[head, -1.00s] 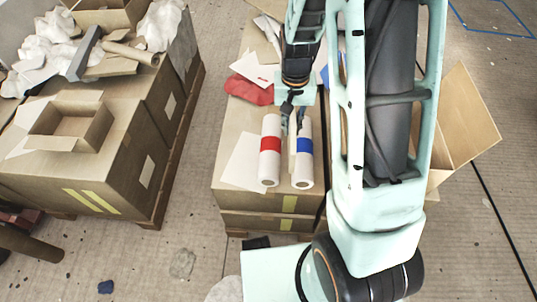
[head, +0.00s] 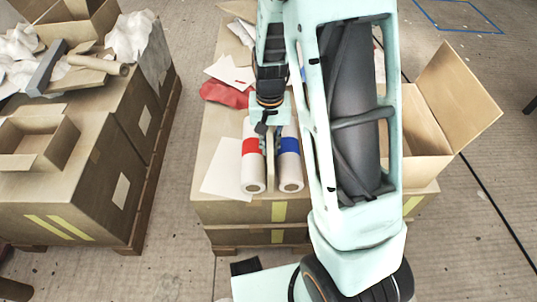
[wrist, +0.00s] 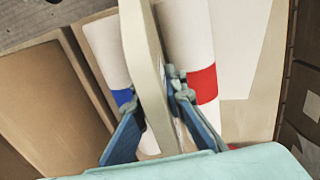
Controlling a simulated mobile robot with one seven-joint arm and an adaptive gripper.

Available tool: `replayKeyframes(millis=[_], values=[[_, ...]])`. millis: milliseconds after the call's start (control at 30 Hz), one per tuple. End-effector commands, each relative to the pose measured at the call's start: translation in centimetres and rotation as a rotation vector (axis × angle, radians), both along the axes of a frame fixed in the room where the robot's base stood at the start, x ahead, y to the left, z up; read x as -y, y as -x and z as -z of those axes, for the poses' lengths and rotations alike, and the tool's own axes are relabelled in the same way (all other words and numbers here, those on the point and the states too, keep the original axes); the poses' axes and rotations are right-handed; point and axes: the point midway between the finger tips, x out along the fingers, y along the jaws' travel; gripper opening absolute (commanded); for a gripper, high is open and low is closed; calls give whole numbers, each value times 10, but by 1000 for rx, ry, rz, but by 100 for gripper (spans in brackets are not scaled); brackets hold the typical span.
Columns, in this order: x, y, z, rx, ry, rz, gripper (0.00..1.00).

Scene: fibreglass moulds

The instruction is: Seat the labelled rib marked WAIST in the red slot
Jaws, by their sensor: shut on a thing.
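My gripper (head: 267,138) is shut on a thin, flat beige piece (wrist: 146,50), seen edge-on in the wrist view and as a narrow strip in the head view (head: 270,168). I can read no label on it, so I cannot tell whether it is the WAIST rib. It is between or above two white rolls; contact is unclear. One roll has a red band (head: 250,146), the other a blue band (head: 289,145). Both bands show in the wrist view, red (wrist: 203,85) and blue (wrist: 122,97). I cannot make out a red slot; my arm hides part of the box top.
The rolls lie on a cardboard box (head: 215,209) with a white sheet (head: 226,172), red cloth (head: 224,93) and white pieces (head: 232,72). An open carton (head: 450,105) is at right. Cluttered boxes (head: 70,190) stand at left, with bare floor (head: 180,200) between.

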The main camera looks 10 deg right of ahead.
Motion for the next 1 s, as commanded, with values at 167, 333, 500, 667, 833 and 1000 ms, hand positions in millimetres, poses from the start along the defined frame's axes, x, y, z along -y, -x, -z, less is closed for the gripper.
replayKeyframes(millis=[167,333,500,667,833,1000], values=[[0,1,26,-3,0,-1,0],[0,0,35,1,0,-1,0],[0,0,35,1,0,0,0],[0,0,38,0,0,-1,16],[0,0,37,0,0,-1,18],[0,0,35,0,0,-1,18]])
